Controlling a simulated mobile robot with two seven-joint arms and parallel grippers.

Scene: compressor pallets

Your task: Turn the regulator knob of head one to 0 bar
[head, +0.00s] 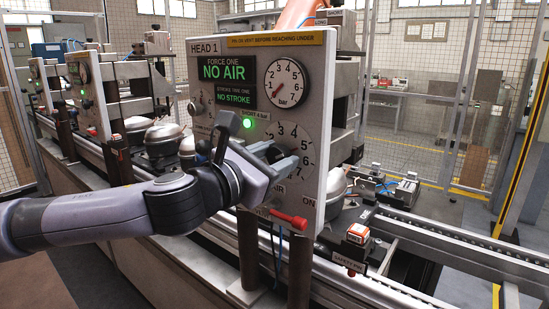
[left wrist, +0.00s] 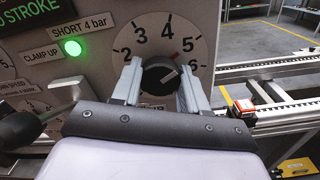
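The head one panel (head: 232,50) stands upright in the head view. Its round regulator scale (left wrist: 160,22) has a dark knob (left wrist: 158,70) at its centre in the left wrist view. A red mark by the knob points up and right, between 4 and 5 and nearer 5. My left gripper (head: 286,158) is at the knob. In the left wrist view its two fingers (left wrist: 160,84) lie on either side of the knob; whether both press on it cannot be told. In the head view the gripper mostly hides the knob. My right gripper is not in view.
The gauge (head: 286,84) above has its needle low on the left. The screen (head: 225,84) reads NO AIR and NO STROKE. A green lamp (head: 248,123) is lit. A red lever (head: 289,219) is just below my gripper. A conveyor rail (head: 430,225) runs to the right.

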